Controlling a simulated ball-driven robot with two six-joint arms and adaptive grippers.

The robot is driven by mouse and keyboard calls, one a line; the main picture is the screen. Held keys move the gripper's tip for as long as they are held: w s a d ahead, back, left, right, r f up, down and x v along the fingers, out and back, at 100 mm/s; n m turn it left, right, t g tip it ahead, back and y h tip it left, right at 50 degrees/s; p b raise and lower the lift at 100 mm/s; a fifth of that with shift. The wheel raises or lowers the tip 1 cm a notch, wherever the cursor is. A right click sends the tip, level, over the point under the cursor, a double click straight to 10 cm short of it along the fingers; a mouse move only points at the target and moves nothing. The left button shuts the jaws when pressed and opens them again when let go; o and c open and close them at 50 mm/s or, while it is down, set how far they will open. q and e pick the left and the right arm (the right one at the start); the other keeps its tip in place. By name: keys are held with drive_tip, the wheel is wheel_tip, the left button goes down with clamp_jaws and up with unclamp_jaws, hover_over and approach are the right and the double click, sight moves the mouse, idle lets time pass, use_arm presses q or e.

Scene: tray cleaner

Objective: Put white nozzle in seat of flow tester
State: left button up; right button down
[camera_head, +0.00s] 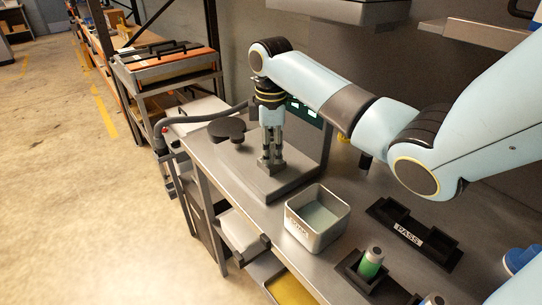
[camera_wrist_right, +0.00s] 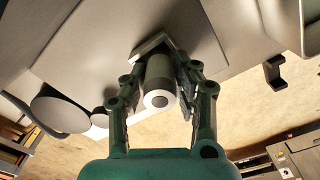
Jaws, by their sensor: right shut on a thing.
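My right gripper (camera_head: 270,163) points down over the grey base plate (camera_head: 290,187) of the flow tester, on the bench. In the right wrist view its fingers (camera_wrist_right: 163,98) are closed on the white nozzle (camera_wrist_right: 158,99), a short cylinder with a white ring end and a dark centre. The nozzle is between the fingertips, low over the tester; I cannot tell whether it touches the seat, which is hidden. A round black disc (camera_head: 227,128) stands beside the gripper on the tester. My left gripper is not in view.
A metal bin (camera_head: 318,238) stands in front of the tester. A black rack labelled PASS (camera_head: 409,235) is to its right. A green nozzle (camera_head: 371,264) stands in a black holder (camera_head: 357,280) near the front. My right arm spans above the bench.

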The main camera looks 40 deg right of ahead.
sight(272, 140)
idle(0.3)
drive_tip(key=c, duration=1)
unclamp_jaws()
drive_tip(key=shift+f, duration=0.15)
wheel_tip(272, 140, up, 10)
drive_tip(key=shift+f, duration=0.2)
wheel_tip(272, 140, up, 2)
drive_tip(key=shift+r+p, duration=0.2)
drive_tip(key=shift+p, duration=1)
drive_tip(key=shift+r, duration=0.25)
